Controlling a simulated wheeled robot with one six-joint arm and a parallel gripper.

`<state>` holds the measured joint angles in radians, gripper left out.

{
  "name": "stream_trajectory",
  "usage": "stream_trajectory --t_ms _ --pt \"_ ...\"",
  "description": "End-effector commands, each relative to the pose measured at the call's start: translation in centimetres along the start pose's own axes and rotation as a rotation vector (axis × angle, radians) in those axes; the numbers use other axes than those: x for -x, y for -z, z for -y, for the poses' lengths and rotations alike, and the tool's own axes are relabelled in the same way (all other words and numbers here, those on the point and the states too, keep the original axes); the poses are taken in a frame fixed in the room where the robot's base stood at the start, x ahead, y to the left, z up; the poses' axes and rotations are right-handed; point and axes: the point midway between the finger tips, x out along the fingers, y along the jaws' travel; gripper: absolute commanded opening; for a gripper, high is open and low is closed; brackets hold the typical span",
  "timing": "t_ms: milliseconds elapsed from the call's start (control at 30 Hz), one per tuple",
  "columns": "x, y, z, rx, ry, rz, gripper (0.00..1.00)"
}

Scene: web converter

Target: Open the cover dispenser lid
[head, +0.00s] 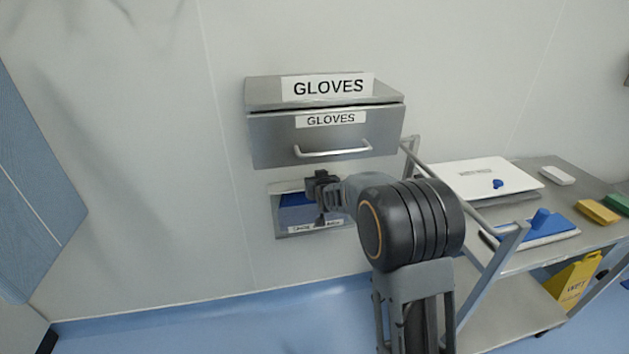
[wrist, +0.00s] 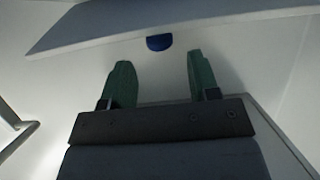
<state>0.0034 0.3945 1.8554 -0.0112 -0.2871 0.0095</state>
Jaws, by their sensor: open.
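A small metal wall dispenser (head: 283,227) with a blue area and a label along its bottom edge is mounted below the gloves box. The label is too small to read fully. My gripper (head: 322,187) is in front of its upper part and hides some of it. In the wrist view, my gripper (wrist: 160,75) has its two green fingers apart with nothing between them. A small blue rounded piece (wrist: 159,42) shows just beyond the fingertips, at the lower edge of a pale grey panel (wrist: 170,20). I cannot tell whether the fingers touch anything.
A metal gloves box (head: 258,135) with a bar handle (head: 332,152) hangs right above my gripper. A metal cart (head: 515,265) stands close on the right, carrying a white board (head: 470,175), a blue-handled tool (head: 540,222) and sponges.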

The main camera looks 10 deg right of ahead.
Motion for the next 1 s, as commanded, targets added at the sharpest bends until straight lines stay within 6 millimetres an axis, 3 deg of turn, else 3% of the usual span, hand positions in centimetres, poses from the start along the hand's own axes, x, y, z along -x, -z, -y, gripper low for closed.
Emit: stream_trajectory --t_ms 100,300,767,1000 --pt "-2.0 -0.1 0.0 0.000 0.000 0.002 0.56" --pt "-4.0 0.0 0.0 0.000 0.000 0.001 0.56" --pt "-4.9 0.0 0.0 0.000 0.000 0.000 0.56" --pt "-4.9 0.0 0.0 0.000 0.000 0.001 0.34"
